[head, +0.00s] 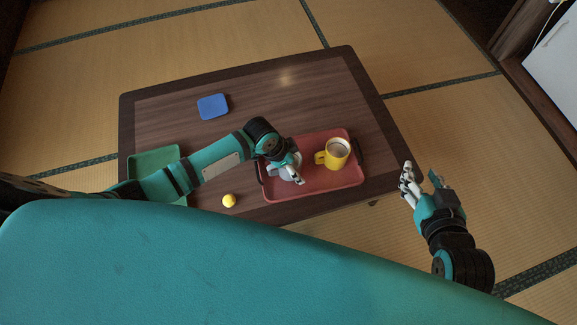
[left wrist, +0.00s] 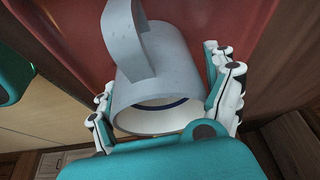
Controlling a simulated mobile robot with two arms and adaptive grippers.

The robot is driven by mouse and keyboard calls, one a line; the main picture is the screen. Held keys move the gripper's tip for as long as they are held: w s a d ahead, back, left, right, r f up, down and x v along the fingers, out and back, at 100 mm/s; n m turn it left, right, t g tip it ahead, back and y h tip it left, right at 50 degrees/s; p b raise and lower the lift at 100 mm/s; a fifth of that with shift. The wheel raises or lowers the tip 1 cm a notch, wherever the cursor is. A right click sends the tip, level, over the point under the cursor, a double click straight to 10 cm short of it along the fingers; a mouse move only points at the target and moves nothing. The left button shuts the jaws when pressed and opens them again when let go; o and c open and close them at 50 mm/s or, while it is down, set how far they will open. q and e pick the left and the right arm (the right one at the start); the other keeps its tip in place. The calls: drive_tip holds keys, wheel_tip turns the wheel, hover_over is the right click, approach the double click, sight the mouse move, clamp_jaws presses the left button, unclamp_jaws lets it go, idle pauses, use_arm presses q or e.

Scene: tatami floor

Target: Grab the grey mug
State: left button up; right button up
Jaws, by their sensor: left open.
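The grey mug (left wrist: 160,82) is large in the left wrist view, its handle at the top and its pale inside with a dark band facing the palm. My left gripper (left wrist: 165,98) is open, with fingers on both sides of the mug; contact is unclear. In the head view my left gripper (head: 290,170) is over the left part of the red tray (head: 325,190), hiding most of the mug there. My right gripper (head: 422,178) is open and empty, off the table's right side.
A yellow mug (head: 337,153) with a pale inside stands on the tray, right of my left gripper. A yellow ball (head: 229,201), a green tray (head: 152,161) and a blue square (head: 213,106) are on the wooden table (head: 290,100). The table's far middle is clear.

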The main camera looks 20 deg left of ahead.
use_arm(q)
drive_tip(key=shift+c, duration=0.4)
drive_tip(key=c, duration=1.3)
drive_tip(key=shift+r, duration=0.1)
